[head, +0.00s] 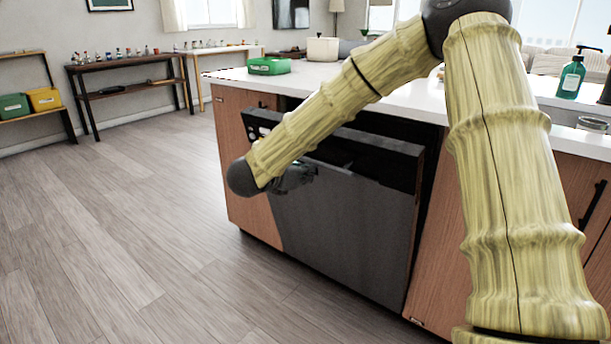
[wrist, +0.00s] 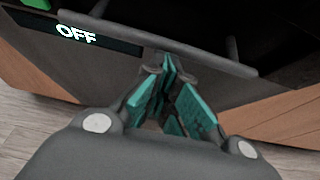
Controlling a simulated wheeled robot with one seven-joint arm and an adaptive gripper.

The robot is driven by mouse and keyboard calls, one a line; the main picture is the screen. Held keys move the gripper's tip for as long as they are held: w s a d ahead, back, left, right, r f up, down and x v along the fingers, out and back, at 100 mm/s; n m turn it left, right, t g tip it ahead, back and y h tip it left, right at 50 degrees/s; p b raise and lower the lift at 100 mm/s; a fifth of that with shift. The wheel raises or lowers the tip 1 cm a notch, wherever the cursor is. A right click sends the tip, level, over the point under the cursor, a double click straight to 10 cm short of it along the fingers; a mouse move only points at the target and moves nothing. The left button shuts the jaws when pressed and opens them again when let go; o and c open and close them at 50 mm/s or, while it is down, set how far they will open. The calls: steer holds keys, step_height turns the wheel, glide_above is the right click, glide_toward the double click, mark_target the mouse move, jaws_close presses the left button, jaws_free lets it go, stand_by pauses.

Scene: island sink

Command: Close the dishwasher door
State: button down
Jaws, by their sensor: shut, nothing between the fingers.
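The dishwasher door (head: 345,240) is a dark grey panel in the island front, in the middle of the head view. It stands partly open, its top edge tilted out from the island with a dark gap behind. My gripper (head: 303,175) is at the upper left part of the door front, partly hidden by my arm. In the wrist view my gripper (wrist: 168,68) has its teal-padded fingers together and empty. The fingertips are close to the door's grey handle bar (wrist: 150,43); I cannot tell whether they touch. A display (wrist: 76,36) reading OFF is left of them.
Wooden cabinets (head: 240,165) flank the door. The wood floor (head: 130,220) at left is clear.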

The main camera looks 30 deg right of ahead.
steer(key=w+d+r+y+p, duration=0.1)
steer(key=w+d+p, duration=0.1)
steer(key=d, duration=0.3)
steer(key=w+d+r+y+p, duration=0.1)
steer(key=w+d+r+p, duration=0.1)
steer(key=d, duration=0.4)
steer(key=w+d+r+g+p, duration=0.1)
steer(key=w+d+r+p, duration=0.1)
steer(key=d, duration=0.3)
steer(key=shift+d+r+y+p, duration=0.2)
steer(key=shift+y+p, duration=0.2)
steer(key=shift+p, duration=0.45)
steer(key=shift+d+f, duration=0.1)
steer(key=shift+d, duration=0.15)
steer(key=shift+s+a+f+b, duration=0.2)
steer(key=shift+a+f+b, duration=0.15)
steer(key=shift+a, duration=0.15)
steer(key=shift+s+a+f+b, duration=0.15)
steer(key=shift+s+a+b, duration=0.05)
steer(key=shift+a, duration=0.4)
steer(key=shift+s+a+f+b, duration=0.15)
steer(key=shift+s+a+b, duration=0.05)
steer(key=shift+a, duration=0.4)
steer(key=p+v, duration=0.2)
steer(key=v, duration=0.9)
steer(key=shift+w+a, duration=0.1)
steer(key=shift+a, duration=0.2)
